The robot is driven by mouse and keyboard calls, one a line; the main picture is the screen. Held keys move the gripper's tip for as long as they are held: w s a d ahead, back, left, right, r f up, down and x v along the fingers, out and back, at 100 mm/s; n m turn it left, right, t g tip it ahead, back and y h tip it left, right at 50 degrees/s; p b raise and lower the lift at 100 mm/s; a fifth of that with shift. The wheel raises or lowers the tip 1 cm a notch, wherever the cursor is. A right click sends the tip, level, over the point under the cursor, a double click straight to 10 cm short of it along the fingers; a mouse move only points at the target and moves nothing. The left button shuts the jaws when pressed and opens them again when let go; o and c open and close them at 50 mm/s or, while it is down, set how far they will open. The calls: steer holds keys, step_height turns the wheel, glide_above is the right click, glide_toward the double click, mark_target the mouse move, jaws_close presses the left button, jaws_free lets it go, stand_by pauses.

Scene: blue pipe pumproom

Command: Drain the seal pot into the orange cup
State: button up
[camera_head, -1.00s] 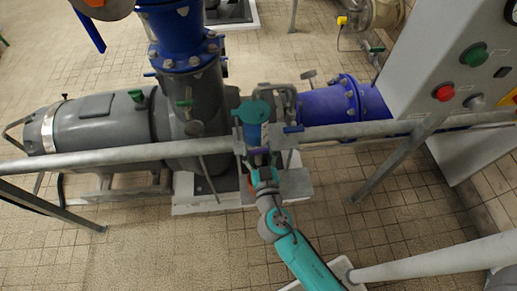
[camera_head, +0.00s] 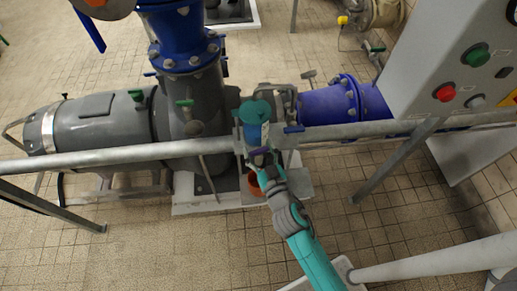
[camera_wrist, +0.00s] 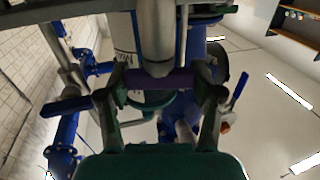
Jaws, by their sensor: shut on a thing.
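The seal pot (camera_head: 251,131) is a small blue cylinder with a teal top, standing upright behind the grey handrail. A purple lever (camera_head: 261,151) sits at its lower end. My gripper (camera_head: 262,158) is shut on this lever, reaching up from below right. In the wrist view the purple lever (camera_wrist: 160,79) lies crosswise between my two fingers (camera_wrist: 160,95), under a pale vertical body. The orange cup (camera_head: 253,184) is below the pot, left of my wrist and partly hidden by it. Its contents cannot be seen.
The grey handrail (camera_head: 110,156) crosses in front of the pot. A grey pump (camera_head: 100,121) stands left and a blue pipe (camera_head: 325,104) right. A grey control panel (camera_head: 455,60) is at the upper right. The tiled floor (camera_head: 170,250) at the front left is clear.

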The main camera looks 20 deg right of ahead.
steer(key=o, duration=1.2)
steer(key=shift+r, duration=0.1)
steer(key=shift+c, duration=0.2)
steer(key=shift+s, duration=0.15)
steer(key=s, duration=1.1)
steer(key=shift+s+a, duration=0.4)
